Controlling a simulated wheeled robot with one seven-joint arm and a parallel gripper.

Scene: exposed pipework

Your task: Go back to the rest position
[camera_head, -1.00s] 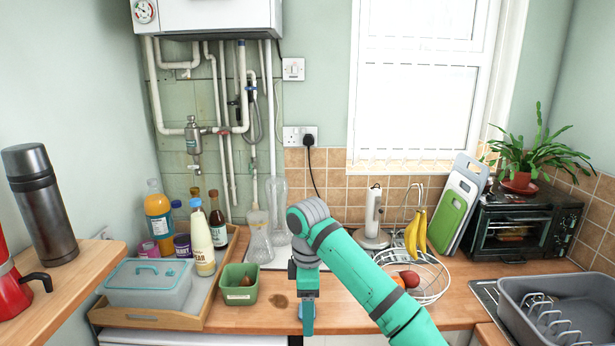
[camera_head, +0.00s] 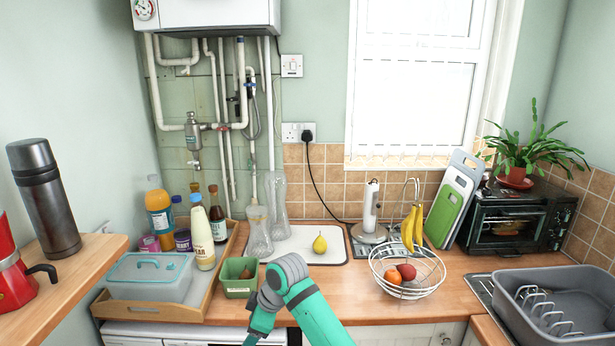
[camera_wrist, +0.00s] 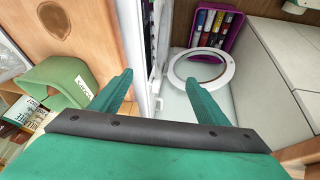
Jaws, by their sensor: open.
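My arm (camera_head: 300,297) reaches in from the bottom of the head view and bends at a grey joint above the counter's front edge. My gripper (camera_wrist: 159,80) is open in the wrist view, with two green fingers apart and nothing between them. It points down past the counter edge towards the floor. In the head view only part of the hand shows at the bottom edge, and its fingertips are out of sight.
A green tub (camera_head: 239,279) stands close beside my arm's joint. A wire fruit basket (camera_head: 430,280) is to the right. The counter (camera_head: 345,300) between is clear.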

